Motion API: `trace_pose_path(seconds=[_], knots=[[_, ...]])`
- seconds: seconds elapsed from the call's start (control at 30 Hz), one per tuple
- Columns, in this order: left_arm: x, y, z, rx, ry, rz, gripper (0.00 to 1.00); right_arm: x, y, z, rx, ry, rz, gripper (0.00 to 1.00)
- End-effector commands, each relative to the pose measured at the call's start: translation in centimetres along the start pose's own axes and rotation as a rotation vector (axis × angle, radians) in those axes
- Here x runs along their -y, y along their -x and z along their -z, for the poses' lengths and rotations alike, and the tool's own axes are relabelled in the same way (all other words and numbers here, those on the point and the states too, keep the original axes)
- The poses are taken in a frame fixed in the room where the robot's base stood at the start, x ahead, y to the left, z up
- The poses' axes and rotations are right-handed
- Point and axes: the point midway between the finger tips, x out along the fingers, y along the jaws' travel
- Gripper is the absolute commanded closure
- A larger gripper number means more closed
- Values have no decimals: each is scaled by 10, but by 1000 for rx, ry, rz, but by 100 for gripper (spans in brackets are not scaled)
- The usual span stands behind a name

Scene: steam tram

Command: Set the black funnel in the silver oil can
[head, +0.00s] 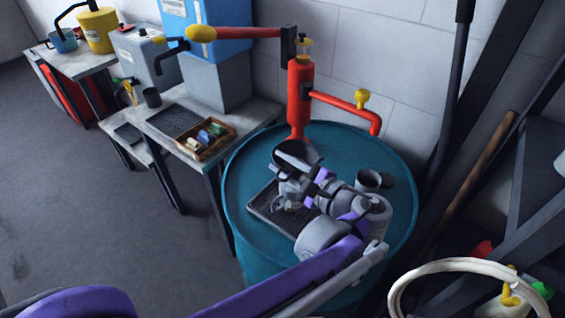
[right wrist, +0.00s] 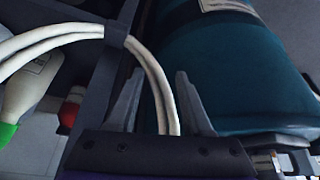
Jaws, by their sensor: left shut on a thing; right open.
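In the head view the black funnel (head: 291,152) is in my left gripper (head: 297,172), its wide mouth tilted upward. My left gripper is shut on it above the teal drum's top, in front of the red pump. A small grey can with a dark open top (head: 367,181) stands on the drum to the right of the gripper; it may be the silver oil can. The funnel is apart from it. The area beneath my gripper is partly hidden by the hand. My right gripper (right wrist: 158,90) is open in the right wrist view, with a white hose showing between its fingers.
The teal drum (head: 235,190) carries a red pump (head: 300,95) and a dark drip grille (head: 262,206). Left of it, a table holds a tray of coloured blocks (head: 200,146). A white hose loop (head: 400,284) is at lower right. A white bottle (right wrist: 28,95) is near my right gripper.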

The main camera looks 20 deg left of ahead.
Motion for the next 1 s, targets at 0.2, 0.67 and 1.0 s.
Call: trace_pose_path(seconds=[0.2, 0.67, 1.0], knots=[[0, 0, 0, 0, 0, 0, 100, 0, 0, 0, 0, 0, 0, 50], [-8, -2, 8, 0, 0, 0, 100, 0, -7, -4, 2, 0, 0, 50], [-13, -2, 12, 0, 0, 0, 100, 0, -10, -6, 4, 0, 0, 50]])
